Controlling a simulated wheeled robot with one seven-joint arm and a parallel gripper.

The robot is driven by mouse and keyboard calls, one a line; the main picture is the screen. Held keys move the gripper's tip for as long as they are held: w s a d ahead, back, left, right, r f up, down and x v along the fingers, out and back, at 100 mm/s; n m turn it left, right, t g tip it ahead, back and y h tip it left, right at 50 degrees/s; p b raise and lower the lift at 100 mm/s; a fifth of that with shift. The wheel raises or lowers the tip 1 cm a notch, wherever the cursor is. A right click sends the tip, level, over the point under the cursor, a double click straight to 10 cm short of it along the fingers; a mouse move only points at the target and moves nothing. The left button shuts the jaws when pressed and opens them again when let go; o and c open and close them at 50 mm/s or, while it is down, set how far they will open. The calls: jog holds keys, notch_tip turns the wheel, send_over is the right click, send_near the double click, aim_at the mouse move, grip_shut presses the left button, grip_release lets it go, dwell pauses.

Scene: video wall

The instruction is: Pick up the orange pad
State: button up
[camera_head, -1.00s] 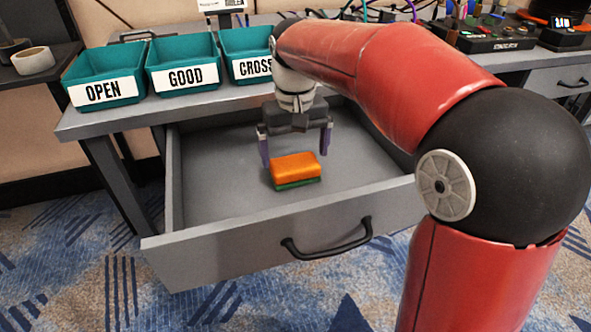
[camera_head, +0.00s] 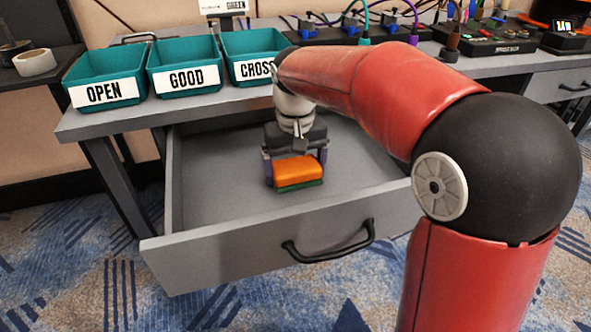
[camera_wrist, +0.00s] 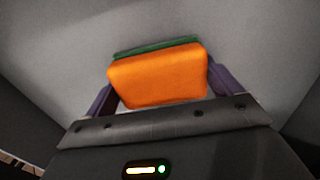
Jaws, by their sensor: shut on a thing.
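The orange pad (camera_head: 297,171) has an orange top and a green underside, and it is inside the open grey drawer (camera_head: 210,190). My gripper (camera_head: 296,170) is shut on it, with one purple finger at each side. In the wrist view the pad (camera_wrist: 158,80) sits between the two fingers of my gripper (camera_wrist: 160,88), its green side facing away. I cannot tell whether the pad still touches the drawer floor.
The drawer's front panel with a black handle (camera_head: 330,246) stands nearest. Teal bins labelled OPEN (camera_head: 104,93), GOOD (camera_head: 186,79) and CROSS (camera_head: 255,70) stand on the desk above. The drawer floor around the pad is clear.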

aim_at(295, 165)
notch_tip(295, 165, up, 20)
jog(key=p, duration=0.4)
jog(key=shift+p, duration=0.35)
jog(key=o, duration=0.4)
jog(key=c, duration=0.3)
